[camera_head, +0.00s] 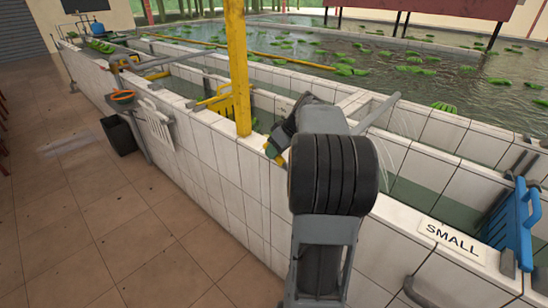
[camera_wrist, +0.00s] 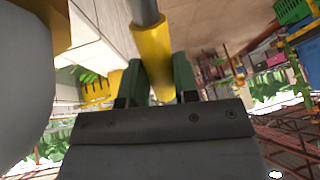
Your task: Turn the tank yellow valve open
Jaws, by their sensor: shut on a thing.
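The yellow valve handle (camera_wrist: 151,48) shows in the wrist view as a yellow sleeve on a grey rod that runs up out of the frame. My gripper (camera_wrist: 159,80) has its two green fingers on either side of the sleeve and is shut on it. In the head view my gripper (camera_head: 276,146) is at the near tiled tank wall, just right of the yellow post. A small yellow part shows there, but most of the valve is hidden behind my arm.
A yellow post (camera_head: 238,70) rises close left of my gripper. The white tiled tank wall (camera_head: 225,180) runs along the water. A blue rack (camera_head: 520,225) and a "SMALL" sign (camera_head: 452,238) are at right. Floor at left is mostly clear, with a black bin (camera_head: 119,135).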

